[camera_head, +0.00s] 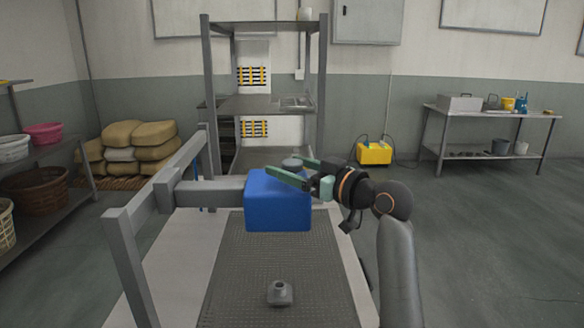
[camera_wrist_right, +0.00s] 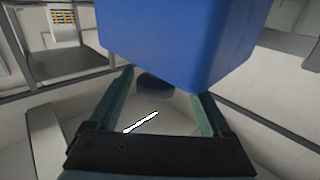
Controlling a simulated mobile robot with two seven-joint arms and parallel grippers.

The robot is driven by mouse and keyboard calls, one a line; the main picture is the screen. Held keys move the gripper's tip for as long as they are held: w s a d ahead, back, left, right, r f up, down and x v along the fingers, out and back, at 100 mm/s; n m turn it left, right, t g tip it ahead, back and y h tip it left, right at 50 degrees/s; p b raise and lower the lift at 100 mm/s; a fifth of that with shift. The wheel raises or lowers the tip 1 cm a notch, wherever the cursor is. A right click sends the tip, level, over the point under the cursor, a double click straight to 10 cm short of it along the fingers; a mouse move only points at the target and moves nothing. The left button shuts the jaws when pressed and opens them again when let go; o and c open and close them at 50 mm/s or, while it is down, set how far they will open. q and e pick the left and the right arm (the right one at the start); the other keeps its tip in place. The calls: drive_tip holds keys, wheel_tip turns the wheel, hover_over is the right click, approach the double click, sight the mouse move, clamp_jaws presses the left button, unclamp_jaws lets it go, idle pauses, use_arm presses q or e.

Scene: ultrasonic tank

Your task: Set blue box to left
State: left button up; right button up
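The blue box (camera_head: 278,205) stands at the far end of the dark ribbed mat (camera_head: 232,290), upright as far as I can see. My right gripper (camera_head: 284,165) is at the box's upper right edge, its fingers spread and pointing left. In the right wrist view the blue box (camera_wrist_right: 185,40) fills the upper middle, and the open fingers (camera_wrist_right: 165,85) reach toward its lower edge with nothing held. I cannot tell whether a finger touches the box. My left gripper is not in view.
A small grey fitting (camera_head: 280,293) sits on the near mat. A grey round thing (camera_head: 291,162) is partly hidden behind the box; a dark round thing (camera_wrist_right: 155,88) shows between the fingers. Grey rails (camera_head: 135,255) edge the left side. A metal shelf (camera_head: 265,104) stands behind.

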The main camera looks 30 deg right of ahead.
drive_tip(key=b+v, duration=0.2)
drive_tip(key=v, duration=1)
drive_tip(key=shift+s, duration=0.3)
